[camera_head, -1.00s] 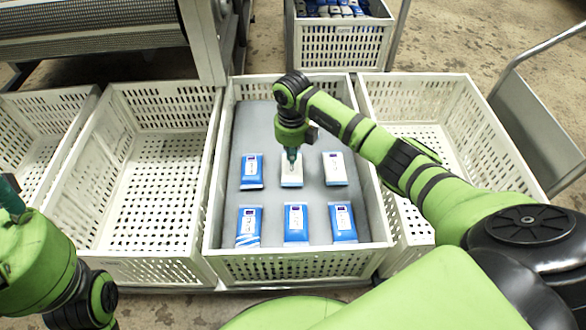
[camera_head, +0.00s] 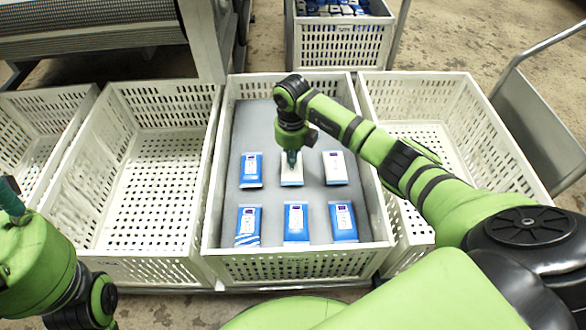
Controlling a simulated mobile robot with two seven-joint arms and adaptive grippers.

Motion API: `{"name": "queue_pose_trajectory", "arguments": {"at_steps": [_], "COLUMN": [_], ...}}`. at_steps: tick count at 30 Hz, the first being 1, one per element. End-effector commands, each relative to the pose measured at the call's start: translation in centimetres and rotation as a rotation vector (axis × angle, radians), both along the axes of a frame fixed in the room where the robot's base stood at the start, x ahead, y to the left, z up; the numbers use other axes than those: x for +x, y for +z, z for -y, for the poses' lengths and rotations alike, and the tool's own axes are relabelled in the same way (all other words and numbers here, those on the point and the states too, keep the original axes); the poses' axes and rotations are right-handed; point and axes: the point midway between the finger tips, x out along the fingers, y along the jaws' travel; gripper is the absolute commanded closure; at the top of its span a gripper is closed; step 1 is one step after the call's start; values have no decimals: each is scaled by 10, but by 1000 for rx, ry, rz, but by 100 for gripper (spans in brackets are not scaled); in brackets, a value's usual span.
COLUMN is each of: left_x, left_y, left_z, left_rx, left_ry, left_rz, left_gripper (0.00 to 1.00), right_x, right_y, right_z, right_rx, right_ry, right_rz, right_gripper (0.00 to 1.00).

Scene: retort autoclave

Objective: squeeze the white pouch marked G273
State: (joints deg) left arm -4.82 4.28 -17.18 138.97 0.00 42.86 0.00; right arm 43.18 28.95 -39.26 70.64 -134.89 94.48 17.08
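Several pouches lie on a grey sheet in the middle crate (camera_head: 300,268). Two are mostly white: one in the back row's middle (camera_head: 292,174) and one at the back right (camera_head: 335,168). The labels are too small to read, so I cannot tell which is G273. My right gripper (camera_head: 291,158) points down at the back middle white pouch and hides part of it. Its fingers are too small and hidden to show whether they are open, or whether they touch the pouch. My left gripper (camera_head: 10,198) is only partly in view at the left edge, away from the pouches.
A blue pouch (camera_head: 251,170) lies left of the white ones. Blue pouches (camera_head: 248,226), (camera_head: 296,222) and (camera_head: 343,221) form the front row. Empty white crates stand left (camera_head: 150,265) and right (camera_head: 410,90). A filled crate (camera_head: 340,45) stands behind, and a metal cart (camera_head: 540,130) at right.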

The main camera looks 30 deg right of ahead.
Motion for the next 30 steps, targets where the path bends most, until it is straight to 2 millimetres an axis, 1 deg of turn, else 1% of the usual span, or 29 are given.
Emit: {"name": "queue_pose_trajectory", "arguments": {"at_steps": [5, 30], "left_x": [0, 0], "left_y": [-4, -3], "left_z": [0, 0], "left_rx": [0, 0], "left_ry": [0, 0], "left_rz": [0, 0], "left_gripper": [60, 60], "right_x": [0, -1], "right_y": [-5, -11], "right_z": [0, 0], "right_rx": [0, 0], "right_ry": [-1, 0], "right_rz": [0, -2], "right_gripper": [100, 100]}}
